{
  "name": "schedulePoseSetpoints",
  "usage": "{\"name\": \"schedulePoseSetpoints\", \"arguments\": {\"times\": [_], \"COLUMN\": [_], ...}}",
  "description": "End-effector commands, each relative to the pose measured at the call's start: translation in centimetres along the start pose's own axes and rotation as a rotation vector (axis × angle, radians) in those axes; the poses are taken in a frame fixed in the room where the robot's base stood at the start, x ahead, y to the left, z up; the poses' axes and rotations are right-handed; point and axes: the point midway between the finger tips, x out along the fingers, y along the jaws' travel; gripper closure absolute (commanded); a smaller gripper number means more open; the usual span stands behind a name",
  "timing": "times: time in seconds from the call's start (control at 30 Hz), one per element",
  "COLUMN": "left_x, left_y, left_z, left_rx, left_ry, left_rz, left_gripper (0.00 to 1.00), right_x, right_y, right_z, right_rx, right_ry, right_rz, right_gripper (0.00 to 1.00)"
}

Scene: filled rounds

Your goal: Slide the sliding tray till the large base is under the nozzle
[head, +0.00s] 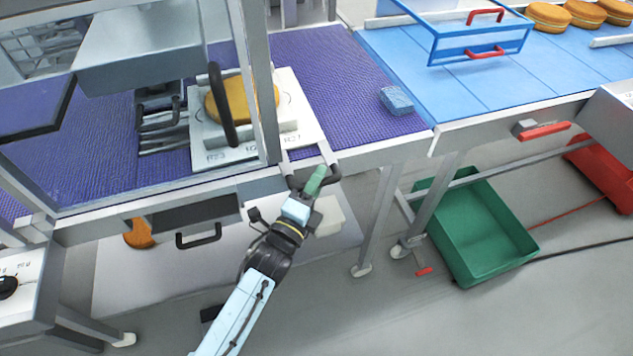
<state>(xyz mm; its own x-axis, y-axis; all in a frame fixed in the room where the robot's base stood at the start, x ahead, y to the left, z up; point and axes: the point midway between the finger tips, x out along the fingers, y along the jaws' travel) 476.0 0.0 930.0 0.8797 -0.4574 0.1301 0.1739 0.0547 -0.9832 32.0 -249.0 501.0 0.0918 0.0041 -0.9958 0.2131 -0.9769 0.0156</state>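The sliding tray (296,95) is a pale plate with printed labels, lying on the purple belt and partly behind the machine's frame. An orange-brown round base (262,97) sits on it, partly hidden by a frame post and a black loop handle. The tray's dark pull handle (333,179) sticks out over the front edge. My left gripper (316,180) has its green fingertip at the middle of this handle. The other finger is hidden, so its grip cannot be told. No nozzle shows clearly; the grey machine housing (150,40) is at upper left. My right gripper is out of view.
A blue sponge-like block (396,100) lies on the purple belt (325,60) right of the tray. A blue guard frame (480,42) and several filled rounds (548,16) are on the blue belt. A green crate (480,225) stands on the floor. A round (138,232) shows below the machine.

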Motion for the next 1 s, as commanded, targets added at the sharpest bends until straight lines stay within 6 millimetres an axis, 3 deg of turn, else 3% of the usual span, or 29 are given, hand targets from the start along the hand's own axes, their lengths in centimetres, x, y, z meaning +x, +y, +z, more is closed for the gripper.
{"name": "schedulePoseSetpoints", "arguments": {"times": [0.07,0.37,0.77,1.0], "left_x": [0.0,0.0,-0.5,-3.2], "left_y": [0.0,0.0,0.0,-0.1], "left_z": [0.0,0.0,0.5,3.2], "left_rx": [-0.001,-0.001,0.0,0.003], "left_ry": [0.0,0.0,0.0,0.001], "left_rz": [0.0,0.0,0.0,0.003], "left_gripper": [0.62,1.0,1.0,1.0], "right_x": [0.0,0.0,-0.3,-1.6], "right_y": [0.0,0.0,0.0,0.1], "right_z": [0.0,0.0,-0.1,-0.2], "right_rx": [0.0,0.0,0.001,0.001], "right_ry": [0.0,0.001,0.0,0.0], "right_rz": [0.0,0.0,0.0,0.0], "right_gripper": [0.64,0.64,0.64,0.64]}}
